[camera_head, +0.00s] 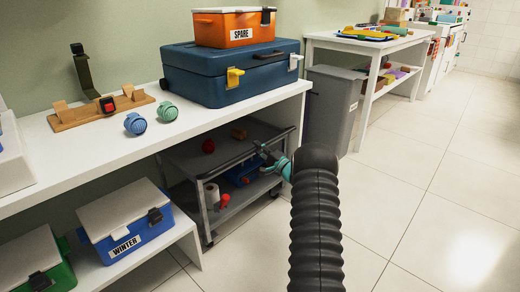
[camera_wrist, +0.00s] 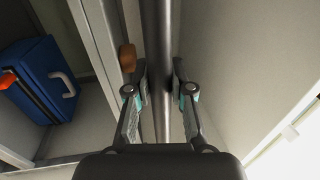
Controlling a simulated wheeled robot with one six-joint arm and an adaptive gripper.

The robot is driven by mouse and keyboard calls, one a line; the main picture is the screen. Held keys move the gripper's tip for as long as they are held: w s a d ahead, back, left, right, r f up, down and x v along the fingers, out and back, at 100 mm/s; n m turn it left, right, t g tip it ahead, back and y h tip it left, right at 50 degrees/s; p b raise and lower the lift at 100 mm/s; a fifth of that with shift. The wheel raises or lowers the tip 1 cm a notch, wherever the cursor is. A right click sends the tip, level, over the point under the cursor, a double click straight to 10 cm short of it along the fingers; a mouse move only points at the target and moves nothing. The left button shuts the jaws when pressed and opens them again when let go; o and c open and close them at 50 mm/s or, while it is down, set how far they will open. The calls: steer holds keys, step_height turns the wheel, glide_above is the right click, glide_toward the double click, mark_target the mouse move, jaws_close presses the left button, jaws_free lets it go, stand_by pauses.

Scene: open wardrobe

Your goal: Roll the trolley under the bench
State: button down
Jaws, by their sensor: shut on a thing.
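The trolley (camera_head: 232,212) is a grey two-shelf cart on casters. In the head view most of it is beneath the white bench (camera_head: 205,118), with its right end and handle bar at the bench's right edge. My gripper (camera_head: 264,158) is at that end, shut on the handle bar. In the wrist view the dark handle bar (camera_wrist: 158,60) runs between the two fingers of my gripper (camera_wrist: 162,92). The trolley's far left end is partly hidden by the bench top.
Red, brown and blue items ride on the trolley, including a blue box (camera_head: 243,172). A grey bin (camera_head: 334,108) stands close on the right. A low shelf with the WINTER box (camera_head: 126,220) is at left. Tiled floor (camera_head: 440,215) is clear at right.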

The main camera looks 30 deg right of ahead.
steer(key=shift+w, duration=0.1)
steer(key=c, duration=1)
jaws_free()
steer(key=shift+w+a+f, duration=0.1)
steer(key=shift+a, duration=0.1)
steer(key=shift+d, duration=0.1)
steer(key=v, duration=1.2)
